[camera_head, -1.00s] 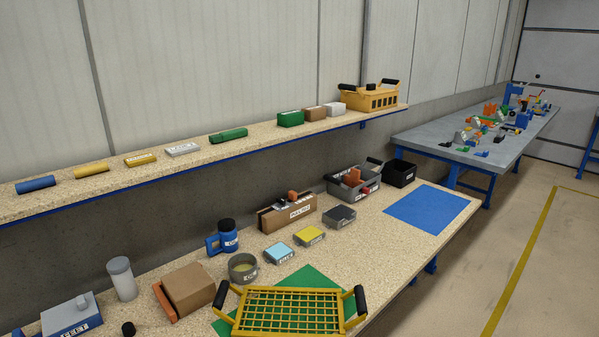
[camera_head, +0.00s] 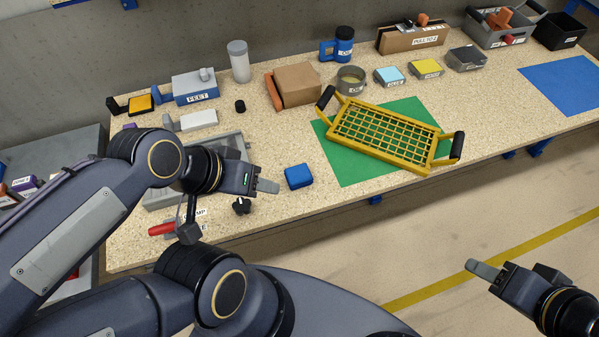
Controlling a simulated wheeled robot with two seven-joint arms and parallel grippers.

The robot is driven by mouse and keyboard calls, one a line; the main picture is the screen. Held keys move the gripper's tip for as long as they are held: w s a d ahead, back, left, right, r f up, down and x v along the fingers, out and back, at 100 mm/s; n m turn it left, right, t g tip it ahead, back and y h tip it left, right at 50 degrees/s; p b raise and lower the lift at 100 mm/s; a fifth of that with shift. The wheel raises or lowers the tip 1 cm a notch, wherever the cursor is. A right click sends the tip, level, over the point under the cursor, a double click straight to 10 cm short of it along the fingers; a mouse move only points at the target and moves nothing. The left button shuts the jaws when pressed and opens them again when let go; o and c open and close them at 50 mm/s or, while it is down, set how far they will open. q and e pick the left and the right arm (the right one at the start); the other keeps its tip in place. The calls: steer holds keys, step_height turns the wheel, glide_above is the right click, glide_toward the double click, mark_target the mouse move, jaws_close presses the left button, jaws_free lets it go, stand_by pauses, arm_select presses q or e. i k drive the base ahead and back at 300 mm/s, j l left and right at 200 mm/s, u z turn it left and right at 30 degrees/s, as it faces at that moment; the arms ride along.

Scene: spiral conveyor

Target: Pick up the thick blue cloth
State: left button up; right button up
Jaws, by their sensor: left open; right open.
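A small, thick, rounded blue pad (camera_head: 298,176), which looks like the thick blue cloth, lies on the speckled workbench (camera_head: 340,205) near its front edge, left of the green mat. My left gripper (camera_head: 266,186) is open and empty, a short way left of the blue pad and apart from it in the picture. My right gripper (camera_head: 484,270) is open and empty at the lower right, over the floor in front of the bench. Nothing hides the blue pad.
A yellow grid tray (camera_head: 385,133) with black handles rests on a green mat (camera_head: 340,165) right of the pad. A cardboard box (camera_head: 297,84), a grey tin (camera_head: 351,80) and a small black knob (camera_head: 241,205) stand around. A flat blue sheet (camera_head: 568,84) lies far right.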

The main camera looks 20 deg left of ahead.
mark_target(297, 177)
steer(key=u, duration=2)
steer(key=k+l+u, duration=0.1)
steer(key=l+u, duration=0.35)
steer(key=k+l+u, duration=0.1)
steer(key=u, duration=0.35)
steer(key=k+l+u, duration=0.2)
steer(key=u, duration=0.25)
steer(key=k+l+u, duration=0.15)
steer(key=l, duration=0.3)
steer(key=k+l+u, duration=0.15)
steer(key=k+l, duration=0.2)
